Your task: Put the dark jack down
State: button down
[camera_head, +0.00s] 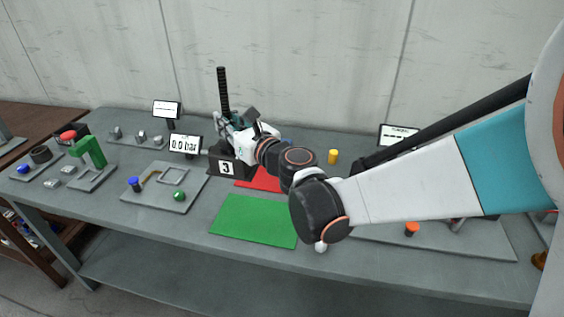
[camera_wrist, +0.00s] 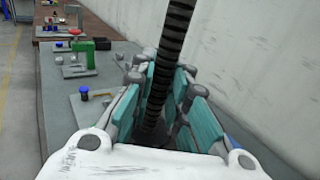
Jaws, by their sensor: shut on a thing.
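The dark jack (camera_head: 223,88) shows as a tall black threaded column, upright in the head view. Its lower part is hidden by my gripper (camera_head: 236,128). In the wrist view the ribbed column of the jack (camera_wrist: 172,45) rises, slightly tilted, between the teal pads of my gripper (camera_wrist: 160,95), which are shut on it. A dark block with a white "3" label (camera_head: 226,168) is directly below the gripper. I cannot tell whether the jack touches that block or the table.
A green mat (camera_head: 255,222) lies in front, with a red mat (camera_head: 258,182) behind it, partly covered by my arm. A "0.0 bar" display (camera_head: 185,144) and a plate with a green knob (camera_head: 165,190) are to the left. A yellow cylinder (camera_head: 333,156) stands to the right.

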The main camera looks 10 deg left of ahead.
aim_at(232, 164)
jog(key=shift+s+a+f+b, duration=0.1)
jog(key=shift+s+f+b, duration=0.2)
jog(key=shift+s+f, duration=0.4)
jog(key=f+b, duration=0.1)
jog(key=f, duration=0.2)
jog(key=f+b, duration=0.1)
jog(key=f, duration=0.3)
jog(key=f+b, duration=0.1)
jog(key=f, duration=0.3)
jog(key=shift+w+b, duration=0.4)
notch_tip(232, 164, down, 5)
jog(key=shift+f+b, duration=0.15)
jog(key=shift+b, duration=0.85)
jog(key=c, duration=2)
grip_release()
jog(key=shift+f, duration=0.15)
jog(key=o, duration=0.4)
jog(key=shift+s, duration=0.1)
jog(key=shift+o, duration=0.2)
